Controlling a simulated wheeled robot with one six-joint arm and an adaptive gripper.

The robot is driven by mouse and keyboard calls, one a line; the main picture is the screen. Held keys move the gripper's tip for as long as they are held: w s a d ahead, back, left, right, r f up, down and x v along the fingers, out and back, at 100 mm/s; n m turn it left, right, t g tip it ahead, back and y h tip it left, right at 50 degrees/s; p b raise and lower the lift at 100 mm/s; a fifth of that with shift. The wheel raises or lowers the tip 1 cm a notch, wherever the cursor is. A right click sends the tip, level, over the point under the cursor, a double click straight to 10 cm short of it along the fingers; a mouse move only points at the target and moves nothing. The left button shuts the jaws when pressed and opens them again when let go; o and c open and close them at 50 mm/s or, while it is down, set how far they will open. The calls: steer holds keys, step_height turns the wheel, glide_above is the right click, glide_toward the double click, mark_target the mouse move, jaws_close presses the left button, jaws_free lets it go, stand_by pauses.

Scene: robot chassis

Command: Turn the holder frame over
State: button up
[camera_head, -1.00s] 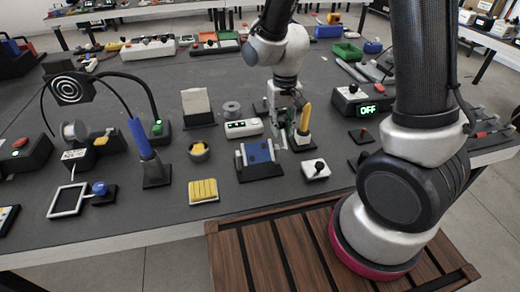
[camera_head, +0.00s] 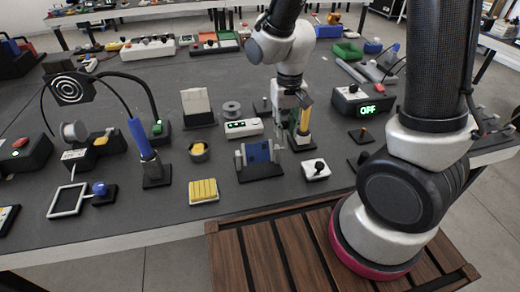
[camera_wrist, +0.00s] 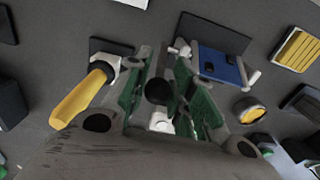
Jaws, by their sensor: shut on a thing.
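The holder frame (camera_head: 257,152) is a blue panel between two light posts on a black base, at the middle of the table. It also shows in the wrist view (camera_wrist: 217,65), upper right, with light round ends. My gripper (camera_head: 291,138) is low, just right of the frame. In the wrist view my green-padded fingers (camera_wrist: 160,85) are on either side of a dark round knob (camera_wrist: 157,92) beside the frame's end. The join between knob and frame is hidden by a finger.
A yellow-handled lever (camera_head: 305,118) stands close on the right of my gripper. A white box with a black knob (camera_head: 316,171) is in front of it, and a green display box (camera_head: 243,128) behind the frame. A yellow ribbed block (camera_head: 203,191) lies front left.

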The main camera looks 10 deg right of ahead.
steer(key=shift+s+r, duration=0.1)
steer(key=shift+s, duration=1.8)
steer(key=shift+s+f, duration=0.1)
steer(key=shift+f, duration=0.9)
steer(key=shift+c, duration=0.3)
steer(key=o, duration=0.5)
steer(key=shift+o, duration=0.2)
step_height(320, 180, up, 7)
